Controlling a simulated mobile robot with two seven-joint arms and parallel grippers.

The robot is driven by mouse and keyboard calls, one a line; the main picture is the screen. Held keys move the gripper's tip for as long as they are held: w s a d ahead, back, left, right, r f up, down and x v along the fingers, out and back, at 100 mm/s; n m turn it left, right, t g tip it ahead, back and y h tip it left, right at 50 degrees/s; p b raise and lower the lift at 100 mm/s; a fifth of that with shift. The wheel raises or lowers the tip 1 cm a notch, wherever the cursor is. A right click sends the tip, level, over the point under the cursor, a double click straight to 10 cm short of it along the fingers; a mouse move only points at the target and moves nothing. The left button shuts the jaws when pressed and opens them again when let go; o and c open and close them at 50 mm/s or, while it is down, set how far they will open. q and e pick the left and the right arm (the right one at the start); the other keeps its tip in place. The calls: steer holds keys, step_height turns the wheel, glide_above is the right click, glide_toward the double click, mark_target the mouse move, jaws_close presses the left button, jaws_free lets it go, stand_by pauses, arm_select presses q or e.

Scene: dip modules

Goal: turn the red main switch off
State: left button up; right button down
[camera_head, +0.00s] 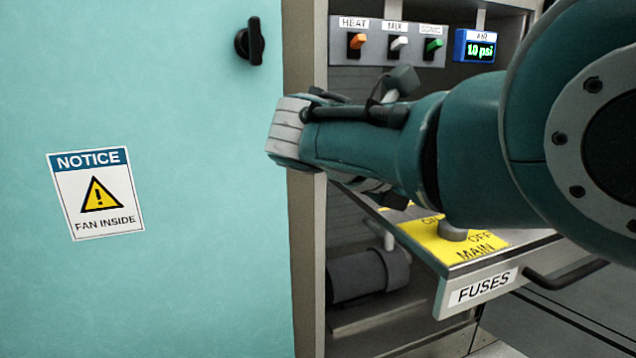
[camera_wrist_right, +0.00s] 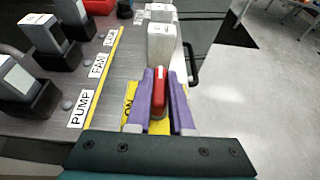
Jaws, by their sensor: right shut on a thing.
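The red main switch (camera_wrist_right: 160,92) shows in the right wrist view as a red handle standing between two purple fingers. My right gripper (camera_wrist_right: 161,80) is shut on it. A yellow plate (camera_wrist_right: 129,103) with the word ON lies beside and under the fingers. In the head view, the yellow plate (camera_head: 481,244) reads OFF and MAIN on the pulled-out drawer marked FUSES (camera_head: 483,287). My right arm covers part of that plate and hides the switch handle, and my fingers do not show there. My left gripper is in neither view.
In the wrist view, several black-based modules (camera_wrist_right: 60,38) stand left of the PUMP and FAN labels, and pale blocks (camera_wrist_right: 161,42) stand just beyond the switch. A teal door (camera_head: 200,280) fills the left of the head view. HEAT and other toggles (camera_head: 357,41) sit above my arm.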

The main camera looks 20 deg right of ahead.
steer(key=c, duration=0.8)
jaws_free()
steer(key=shift+d, duration=0.1)
steer(key=shift+a+r, duration=0.2)
steer(key=shift+a, duration=0.25)
steer(key=b+v, duration=0.6)
steer(key=v, duration=0.3)
steer(key=shift+b, duration=0.4)
